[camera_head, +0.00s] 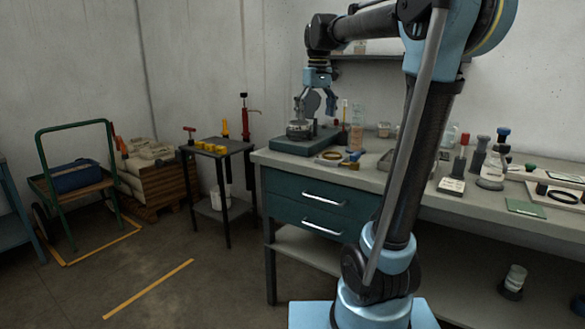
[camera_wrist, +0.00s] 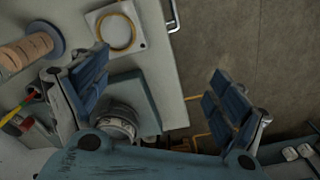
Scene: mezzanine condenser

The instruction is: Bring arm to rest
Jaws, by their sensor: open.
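My gripper (camera_head: 316,98) hangs at the end of my raised arm, over the left end of the workbench (camera_head: 262,156). In the wrist view its two blue-padded fingers (camera_wrist: 160,82) are spread wide with nothing between them. Below it, a round metal device (camera_head: 299,130) stands on a dark teal base (camera_head: 310,147). In the wrist view the device (camera_wrist: 117,122) is partly hidden by my gripper's body. The head view does not clearly show the height gap between fingers and device.
A plate with a yellow ring (camera_wrist: 118,32) and a spool (camera_wrist: 28,48) lie near the base. Bottles (camera_head: 493,168) stand farther right on the bench. A shelf (camera_head: 385,57) is on the wall behind my arm.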

